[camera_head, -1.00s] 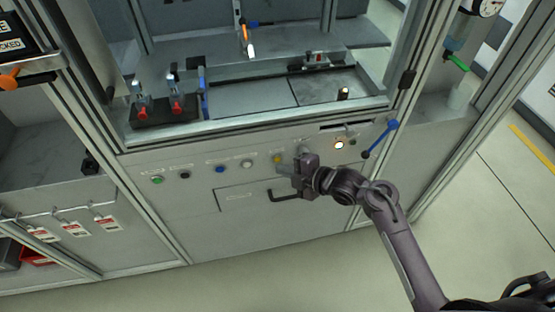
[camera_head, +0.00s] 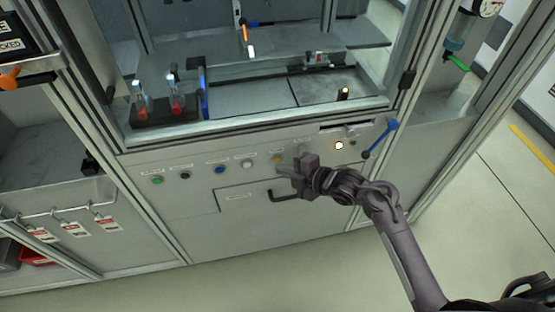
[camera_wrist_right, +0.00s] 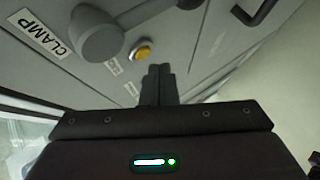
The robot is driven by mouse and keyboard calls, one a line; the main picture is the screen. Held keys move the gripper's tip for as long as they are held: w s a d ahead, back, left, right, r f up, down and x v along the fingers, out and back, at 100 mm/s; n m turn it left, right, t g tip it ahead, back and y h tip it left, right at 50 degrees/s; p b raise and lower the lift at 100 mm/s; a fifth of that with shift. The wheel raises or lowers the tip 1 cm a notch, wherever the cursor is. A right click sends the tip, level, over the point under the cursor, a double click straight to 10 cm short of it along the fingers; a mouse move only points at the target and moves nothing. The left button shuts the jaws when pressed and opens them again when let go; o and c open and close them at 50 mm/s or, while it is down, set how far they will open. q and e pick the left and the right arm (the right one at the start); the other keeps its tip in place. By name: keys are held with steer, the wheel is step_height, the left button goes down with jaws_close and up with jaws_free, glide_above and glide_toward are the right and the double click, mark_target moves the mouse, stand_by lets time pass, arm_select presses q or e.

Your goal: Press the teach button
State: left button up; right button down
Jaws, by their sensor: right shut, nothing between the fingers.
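A row of small buttons runs along the grey front panel in the head view: green (camera_head: 157,180), black (camera_head: 184,175), blue (camera_head: 220,170), white (camera_head: 247,164) and yellow (camera_head: 277,158). Their labels are too small to read there, so I cannot tell which is the teach button. My right gripper (camera_head: 286,171) is shut and empty, close to the panel just below the yellow button. In the right wrist view its fingertips (camera_wrist_right: 158,70) are just beside a yellow button (camera_wrist_right: 143,51); contact is not visible. My left gripper is not in view.
A grey knob or lever (camera_wrist_right: 95,35) beside a CLAMP label (camera_wrist_right: 40,33) is near the fingers. A black drawer handle (camera_head: 283,197) is below my gripper. A lit button (camera_head: 339,146) and a blue lever (camera_head: 380,138) are to the right.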

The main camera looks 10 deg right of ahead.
steer(key=shift+w, duration=0.1)
stand_by(0.6)
steer(key=shift+w, duration=0.35)
steer(key=shift+w+b, duration=0.35)
steer(key=shift+w, duration=0.05)
stand_by(0.6)
steer(key=shift+s, duration=0.1)
steer(key=shift+s+p, duration=0.4)
steer(key=shift+s, duration=0.35)
steer(key=shift+s, duration=0.1)
steer(key=s+p, duration=0.2)
steer(key=s, duration=0.2)
steer(key=shift+s+d, duration=0.1)
steer(key=shift+s, duration=0.3)
